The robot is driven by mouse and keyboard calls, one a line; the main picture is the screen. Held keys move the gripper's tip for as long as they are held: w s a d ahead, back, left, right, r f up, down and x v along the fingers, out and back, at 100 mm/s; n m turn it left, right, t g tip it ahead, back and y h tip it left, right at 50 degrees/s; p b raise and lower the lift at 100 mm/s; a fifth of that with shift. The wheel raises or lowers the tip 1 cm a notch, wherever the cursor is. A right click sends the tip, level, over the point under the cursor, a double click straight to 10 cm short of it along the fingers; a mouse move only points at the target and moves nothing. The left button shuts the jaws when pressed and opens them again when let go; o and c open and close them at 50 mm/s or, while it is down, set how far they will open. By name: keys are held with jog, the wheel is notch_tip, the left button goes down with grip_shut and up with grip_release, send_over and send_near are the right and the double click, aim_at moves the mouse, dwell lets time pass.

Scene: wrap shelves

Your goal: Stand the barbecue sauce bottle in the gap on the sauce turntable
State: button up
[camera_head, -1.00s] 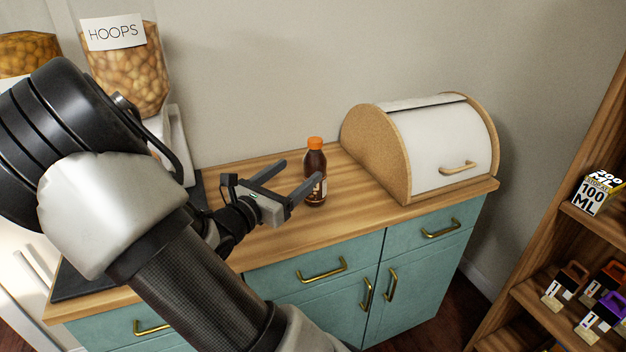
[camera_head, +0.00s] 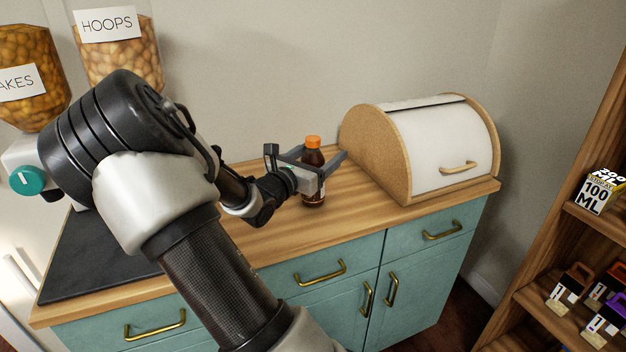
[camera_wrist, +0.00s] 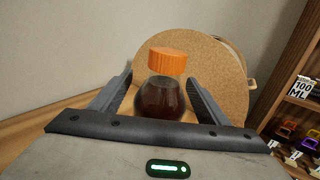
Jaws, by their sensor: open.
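The barbecue sauce bottle (camera_head: 313,158), dark brown with an orange cap, stands upright on the wooden counter, left of the bread box. My gripper (camera_head: 324,155) is open, with its fingers reaching around the bottle at its upper body. In the wrist view the bottle (camera_wrist: 161,97) stands between the two open fingers (camera_wrist: 160,88), with a visible space on either side. The bottle's lower part is hidden there by the gripper body. The sauce turntable is not in view.
A bread box (camera_head: 436,148) with a cork-coloured side stands just right of the bottle. Cereal dispensers (camera_head: 118,50) stand at the left by a dark mat (camera_head: 100,255). A wooden shelf (camera_head: 570,225) with small cartons is at the right. The counter front is clear.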

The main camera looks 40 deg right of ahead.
jog(key=shift+c, duration=0.4)
jog(key=c, duration=1.5)
